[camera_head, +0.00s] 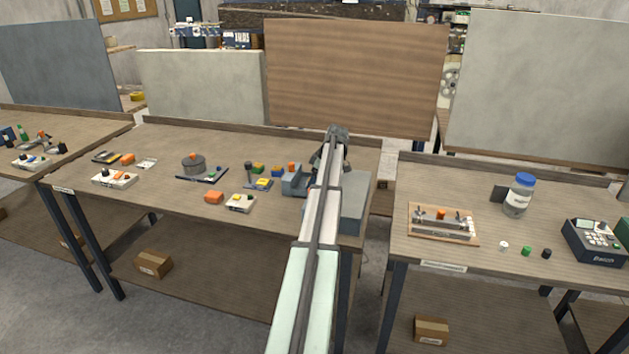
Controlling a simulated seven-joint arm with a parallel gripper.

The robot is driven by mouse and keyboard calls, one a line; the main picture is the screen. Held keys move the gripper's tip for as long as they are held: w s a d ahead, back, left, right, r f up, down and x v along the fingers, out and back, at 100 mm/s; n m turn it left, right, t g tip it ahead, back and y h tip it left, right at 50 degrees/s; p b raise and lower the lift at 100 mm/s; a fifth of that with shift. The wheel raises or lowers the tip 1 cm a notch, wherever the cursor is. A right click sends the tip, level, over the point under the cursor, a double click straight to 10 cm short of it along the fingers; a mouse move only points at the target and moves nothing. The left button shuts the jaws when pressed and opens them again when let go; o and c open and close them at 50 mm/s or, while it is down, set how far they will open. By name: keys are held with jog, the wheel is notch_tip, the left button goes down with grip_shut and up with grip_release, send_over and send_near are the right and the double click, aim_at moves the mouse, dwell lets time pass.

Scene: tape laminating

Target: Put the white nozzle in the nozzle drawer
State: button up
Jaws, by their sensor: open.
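A small white nozzle (504,246) stands on the right table, beside a green one (527,251) and a black one (546,253). My arm reaches up the middle of the picture over the centre table. My gripper (318,158) is open at its far end, mostly hidden behind my own arm, and well left of the white nozzle. A grey box (355,207) stands at the right end of the centre table, partly behind my arm. A blue-grey block (293,181) is on its left side. I cannot tell which part is the nozzle drawer.
A wooden tray with fittings (442,224), a blue-capped jar (518,196) and a dark keypad device (595,242) stand on the right table. Several small parts and a round grey pot (194,165) lie on the centre table. A gap separates the two tables.

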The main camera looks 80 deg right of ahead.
jog(key=v, duration=1.3)
jog(key=shift+r, duration=0.35)
